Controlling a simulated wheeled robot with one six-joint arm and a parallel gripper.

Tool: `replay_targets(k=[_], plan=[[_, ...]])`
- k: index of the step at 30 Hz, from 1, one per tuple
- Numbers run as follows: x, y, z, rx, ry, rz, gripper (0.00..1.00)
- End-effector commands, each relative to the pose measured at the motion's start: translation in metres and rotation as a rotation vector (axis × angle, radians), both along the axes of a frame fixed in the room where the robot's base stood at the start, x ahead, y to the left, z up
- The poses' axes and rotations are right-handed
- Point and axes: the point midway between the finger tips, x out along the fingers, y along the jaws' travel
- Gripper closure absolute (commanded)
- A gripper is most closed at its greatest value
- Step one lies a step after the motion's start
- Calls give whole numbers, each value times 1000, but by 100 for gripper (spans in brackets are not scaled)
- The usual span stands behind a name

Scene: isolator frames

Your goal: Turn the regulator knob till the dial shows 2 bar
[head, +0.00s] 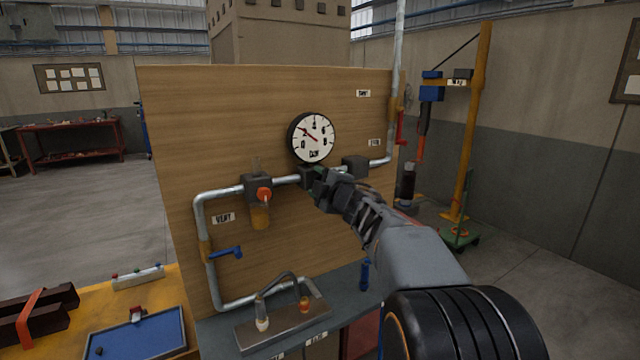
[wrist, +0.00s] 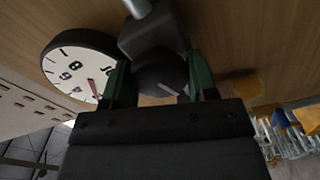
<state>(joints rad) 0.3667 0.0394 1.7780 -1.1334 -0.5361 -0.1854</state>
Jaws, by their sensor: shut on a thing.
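The white round dial (head: 311,138) is on the wooden panel, with a red needle pointing up and left, close to the 2; the exact reading is too small to tell. In the wrist view the dial (wrist: 72,68) appears upside down, partly hidden by a finger. The black regulator knob (wrist: 158,80), with a white line on its face, sits between the two green fingers of my gripper (wrist: 160,76), which is shut on it. In the head view my gripper (head: 317,180) is at the regulator just below the dial and hides the knob.
A grey pipe (head: 204,235) runs along the panel. A dark block (head: 355,168) is to the right. A metal tray (head: 283,324) lies beneath.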

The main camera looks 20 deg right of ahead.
Motion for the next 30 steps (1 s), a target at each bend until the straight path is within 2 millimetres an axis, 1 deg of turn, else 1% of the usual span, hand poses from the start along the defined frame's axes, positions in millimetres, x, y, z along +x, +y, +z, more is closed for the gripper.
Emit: replay_targets(k=[2,3,9,16,20,23,30], plan=[[0,0,-1,1,1,0,71],[0,0,-1,1,1,0,43],[0,0,0,1,0,0,24],[0,0,0,1,0,0,23],[-7,-2,0,1,-1,-2,23],[-21,-3,1,0,-2,-4,23],[-71,-9,1,0,-3,-4,23]])
